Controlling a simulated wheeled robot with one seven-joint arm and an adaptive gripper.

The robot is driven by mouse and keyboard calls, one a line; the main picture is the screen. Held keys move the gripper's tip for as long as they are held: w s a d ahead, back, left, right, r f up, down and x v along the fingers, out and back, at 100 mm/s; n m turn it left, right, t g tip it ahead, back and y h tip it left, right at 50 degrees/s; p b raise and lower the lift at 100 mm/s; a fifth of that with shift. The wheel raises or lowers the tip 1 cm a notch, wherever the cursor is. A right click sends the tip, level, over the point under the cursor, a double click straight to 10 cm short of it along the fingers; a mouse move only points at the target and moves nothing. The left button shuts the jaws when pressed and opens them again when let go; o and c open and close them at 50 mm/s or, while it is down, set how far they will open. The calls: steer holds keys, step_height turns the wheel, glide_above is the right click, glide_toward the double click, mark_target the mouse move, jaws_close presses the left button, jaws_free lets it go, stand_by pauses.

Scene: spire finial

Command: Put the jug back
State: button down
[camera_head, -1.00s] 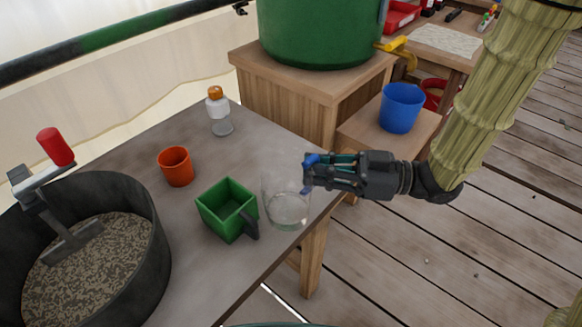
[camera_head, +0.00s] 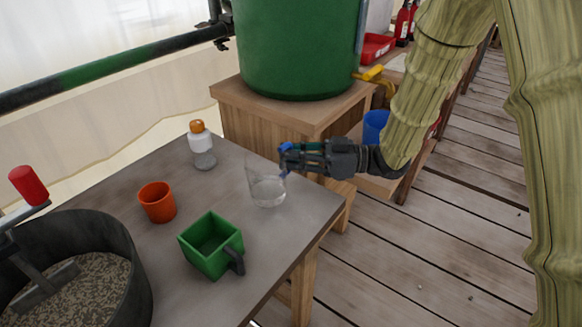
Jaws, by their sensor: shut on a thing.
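A clear jug (camera_head: 265,186) with a little clear liquid in its bottom is near the right edge of the grey table (camera_head: 190,275). It looks slightly tilted, and I cannot tell whether its base touches the table top. My gripper (camera_head: 288,158) reaches in from the right and is shut on the jug's blue handle, which its fingers mostly hide.
A green square mug (camera_head: 209,250) stands in front of the jug. An orange cup (camera_head: 157,203) and an orange-capped bottle (camera_head: 201,147) stand to the left. A wooden stand (camera_head: 265,112) carries a green barrel (camera_head: 300,45). A blue bucket (camera_head: 374,126) is partly behind my arm.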

steer(key=shift+w+f+b, duration=0.2)
steer(key=shift+f+b, duration=0.05)
steer(key=shift+f, duration=0.6)
steer(key=shift+w+f+b, duration=0.15)
steer(key=shift+f+b, duration=0.05)
steer(key=shift+f, duration=0.65)
steer(key=shift+f, duration=0.25)
steer(key=c, duration=1.5)
jaws_free()
steer(key=shift+r, duration=0.15)
steer(key=shift+d+r, duration=0.1)
steer(key=shift+d, duration=0.1)
steer(key=d, duration=0.7)
steer(key=d+p, duration=0.1)
steer(key=d, duration=0.3)
steer(key=shift+s+d, duration=0.25)
steer(key=shift+d, duration=0.05)
